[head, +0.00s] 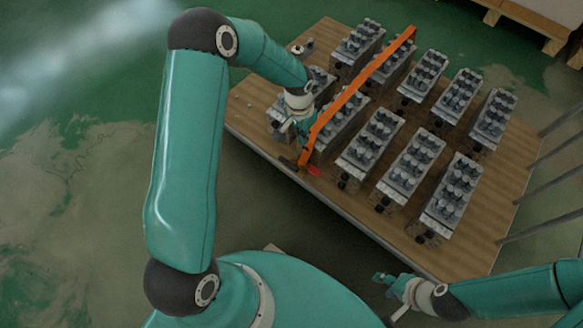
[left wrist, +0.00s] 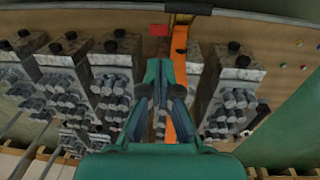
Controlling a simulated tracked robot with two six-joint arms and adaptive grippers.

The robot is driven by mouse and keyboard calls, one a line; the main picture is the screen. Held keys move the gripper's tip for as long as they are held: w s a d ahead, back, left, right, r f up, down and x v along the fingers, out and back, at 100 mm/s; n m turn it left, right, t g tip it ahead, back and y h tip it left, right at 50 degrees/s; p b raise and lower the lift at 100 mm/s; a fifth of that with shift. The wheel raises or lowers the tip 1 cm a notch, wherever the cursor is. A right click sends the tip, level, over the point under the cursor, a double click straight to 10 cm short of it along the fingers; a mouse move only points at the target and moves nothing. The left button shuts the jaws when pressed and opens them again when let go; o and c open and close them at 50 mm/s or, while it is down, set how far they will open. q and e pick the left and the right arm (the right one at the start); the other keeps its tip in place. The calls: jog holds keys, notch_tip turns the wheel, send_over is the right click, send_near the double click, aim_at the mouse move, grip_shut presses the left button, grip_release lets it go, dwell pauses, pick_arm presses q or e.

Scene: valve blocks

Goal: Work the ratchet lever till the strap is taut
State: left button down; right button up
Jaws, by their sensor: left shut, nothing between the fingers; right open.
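An orange strap (head: 362,80) runs over a row of grey valve blocks and down to the near edge of a wooden deck. It also shows in the left wrist view (left wrist: 179,45), partly hidden by my gripper. The dark ratchet lever (head: 289,163) sits at the strap's near end, beside a small red piece (head: 314,170). The ratchet (left wrist: 188,8) shows as a dark bar at the top of the left wrist view. My left gripper (head: 304,124) is shut and empty, close beside the strap's lower end. My right gripper (head: 382,278) is open and empty off the deck's near edge.
Several valve blocks (head: 405,163) stand in rows on the wooden deck (head: 262,117). Grey posts (head: 545,222) line its right side. A wooden pallet (head: 535,25) lies at the back right. Floor at left is clear.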

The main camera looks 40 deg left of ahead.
pick_arm(q)
jog(key=w+a+b, duration=0.1)
jog(key=w+a, duration=0.1)
jog(key=a, duration=0.1)
jog(key=y+b, duration=0.1)
jog(key=b, duration=0.3)
send_over(294, 164)
jog(key=a, duration=0.1)
jog(key=f, duration=1.2)
jog(key=shift+w+f, duration=0.1)
jog(key=shift+w, duration=0.15)
jog(key=shift+s+f, duration=0.3)
jog(key=shift+f, duration=0.05)
jog(key=shift+s, duration=0.1)
pick_arm(e)
notch_tip(294, 164, down, 6)
